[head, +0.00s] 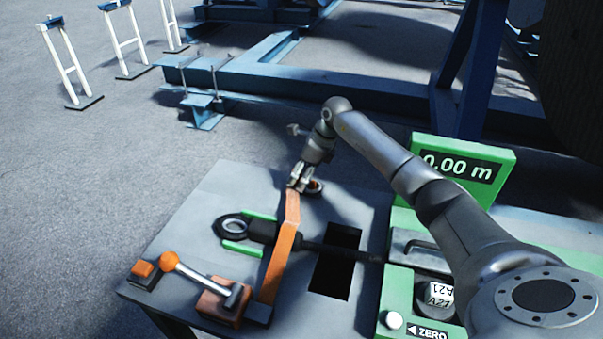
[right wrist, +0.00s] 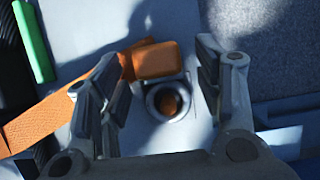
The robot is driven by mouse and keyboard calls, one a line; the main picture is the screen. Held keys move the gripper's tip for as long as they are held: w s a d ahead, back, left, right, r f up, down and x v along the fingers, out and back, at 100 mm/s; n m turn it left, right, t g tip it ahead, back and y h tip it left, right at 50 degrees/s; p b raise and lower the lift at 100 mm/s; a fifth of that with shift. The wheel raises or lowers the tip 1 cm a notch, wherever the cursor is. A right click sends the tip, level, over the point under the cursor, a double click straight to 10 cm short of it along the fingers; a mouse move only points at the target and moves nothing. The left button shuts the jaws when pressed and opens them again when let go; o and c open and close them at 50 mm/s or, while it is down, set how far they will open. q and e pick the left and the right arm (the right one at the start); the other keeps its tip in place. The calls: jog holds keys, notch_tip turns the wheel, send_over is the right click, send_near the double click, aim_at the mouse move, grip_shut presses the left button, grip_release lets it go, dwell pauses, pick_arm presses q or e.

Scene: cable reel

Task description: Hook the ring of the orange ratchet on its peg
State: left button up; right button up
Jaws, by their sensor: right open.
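The orange ratchet (head: 218,303) sits at the near edge of the grey table, with a lever ending in an orange ball. Its orange strap (head: 284,245) runs over a black cable end and also shows in the right wrist view (right wrist: 50,118). At the strap's far end are an orange block (right wrist: 155,61) and a dark metal ring (right wrist: 169,101). A round orange peg-like thing (right wrist: 171,104) shows inside the ring; its seating is unclear. My right gripper (head: 299,186) is open over the far end, its fingers either side of the ring in the wrist view (right wrist: 156,85). My left gripper is not in view.
A black cable end with an eye (head: 233,227) lies in a green holder (head: 248,250). A dark rectangular opening (head: 336,265) is to its right. A small orange block (head: 143,270) is at the left edge.

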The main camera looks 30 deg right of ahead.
jog(key=shift+d+r, duration=0.1)
jog(key=shift+r, duration=0.05)
jog(key=v, duration=1.1)
jog(key=shift+s+r, duration=0.15)
jog(key=shift+r, duration=0.15)
jog(key=shift+d, duration=0.1)
